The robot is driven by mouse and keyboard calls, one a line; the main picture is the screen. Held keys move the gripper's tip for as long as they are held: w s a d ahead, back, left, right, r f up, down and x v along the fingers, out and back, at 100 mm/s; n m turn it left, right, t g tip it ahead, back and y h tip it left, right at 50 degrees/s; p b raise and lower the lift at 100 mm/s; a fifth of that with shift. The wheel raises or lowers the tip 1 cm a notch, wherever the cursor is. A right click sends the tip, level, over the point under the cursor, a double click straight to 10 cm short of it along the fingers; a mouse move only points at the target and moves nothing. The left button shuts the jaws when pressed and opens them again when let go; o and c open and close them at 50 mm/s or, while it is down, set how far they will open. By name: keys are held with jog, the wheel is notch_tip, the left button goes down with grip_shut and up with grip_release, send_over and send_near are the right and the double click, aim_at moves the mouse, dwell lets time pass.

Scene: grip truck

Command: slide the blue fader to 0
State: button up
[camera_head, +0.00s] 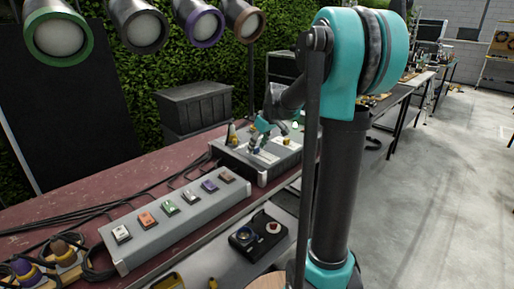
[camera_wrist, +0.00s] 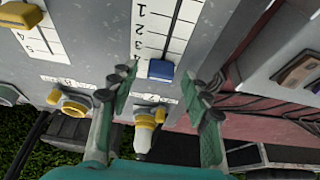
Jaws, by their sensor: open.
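The blue fader (camera_wrist: 161,70) sits in its slot on the grey console, seen in the wrist view beside a white scale (camera_wrist: 150,25). The marks 1, 2 and 3 show above it, and the fader is below the 3. The 0 mark is not in view. My gripper (camera_wrist: 165,78) is open, with one finger to the left of the blue fader and one to its right. In the head view, my gripper (camera_head: 262,126) is over the grey console (camera_head: 262,170), and the blue fader cannot be made out there.
A yellow fader (camera_wrist: 20,15) sits in a slot to the left. Yellow knobs (camera_wrist: 70,103) are on the console near the fingers. A grey box with coloured switches (camera_head: 180,225) stands on the dark red table (camera_head: 90,200). Stage lamps (camera_head: 60,35) hang at the upper left.

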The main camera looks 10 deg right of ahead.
jog(key=shift+w+a+f, duration=0.1)
jog(key=shift+f, duration=0.25)
grip_shut()
